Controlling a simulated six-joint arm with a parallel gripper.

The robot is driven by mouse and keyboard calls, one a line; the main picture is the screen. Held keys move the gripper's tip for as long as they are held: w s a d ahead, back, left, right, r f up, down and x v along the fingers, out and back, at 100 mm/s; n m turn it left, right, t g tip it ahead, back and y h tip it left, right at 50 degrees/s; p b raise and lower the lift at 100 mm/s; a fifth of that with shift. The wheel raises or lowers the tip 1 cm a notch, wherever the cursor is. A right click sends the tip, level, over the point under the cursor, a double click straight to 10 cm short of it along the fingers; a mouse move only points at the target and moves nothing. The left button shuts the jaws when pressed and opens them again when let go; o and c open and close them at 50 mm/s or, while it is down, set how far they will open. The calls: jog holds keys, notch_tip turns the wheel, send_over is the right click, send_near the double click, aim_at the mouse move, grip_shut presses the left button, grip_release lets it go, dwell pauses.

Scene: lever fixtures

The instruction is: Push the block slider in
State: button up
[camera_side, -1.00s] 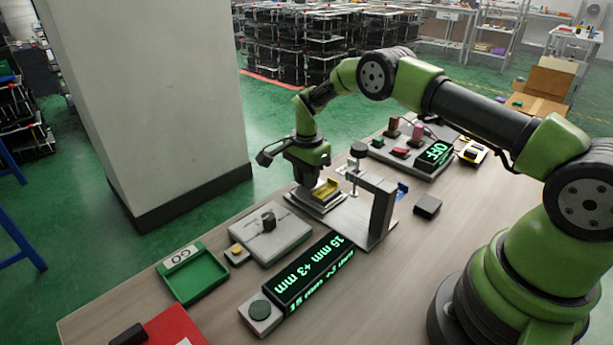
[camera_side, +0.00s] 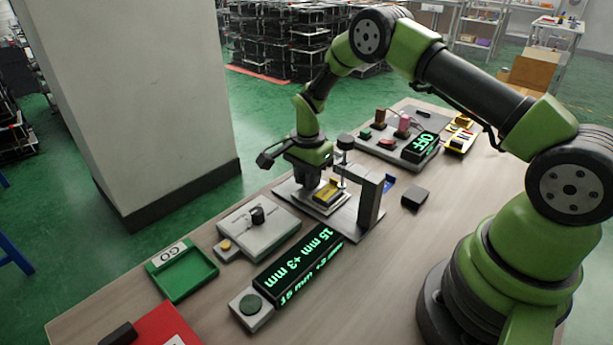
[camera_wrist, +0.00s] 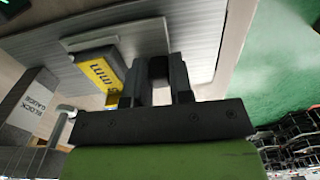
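The block slider is a light metal plate (camera_wrist: 136,37) bearing a yellow block (camera_side: 327,190) on a grey base (camera_side: 340,222). The block is also in the wrist view (camera_wrist: 101,74), with "mm" printed on it. A gauge stand (camera_side: 370,200) rises at the right of the slider. My gripper (camera_side: 309,192) points down at the slider's outer end, left of the block. In the wrist view the fingers (camera_wrist: 159,80) are close together. A small dark piece fills the gap between their tips; I cannot tell if it is clamped.
A black display (camera_side: 298,265) reading "15 mm +3 mm" lies in front. A box with a dark knob (camera_side: 257,216) and a green tray (camera_side: 183,270) stand at left. A switch panel (camera_side: 395,150) stands behind. The grey pillar (camera_side: 130,110) is at the left.

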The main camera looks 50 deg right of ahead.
jog(key=o, duration=0.4)
jog(key=shift+c, duration=0.2)
notch_tip(320, 180, up, 10)
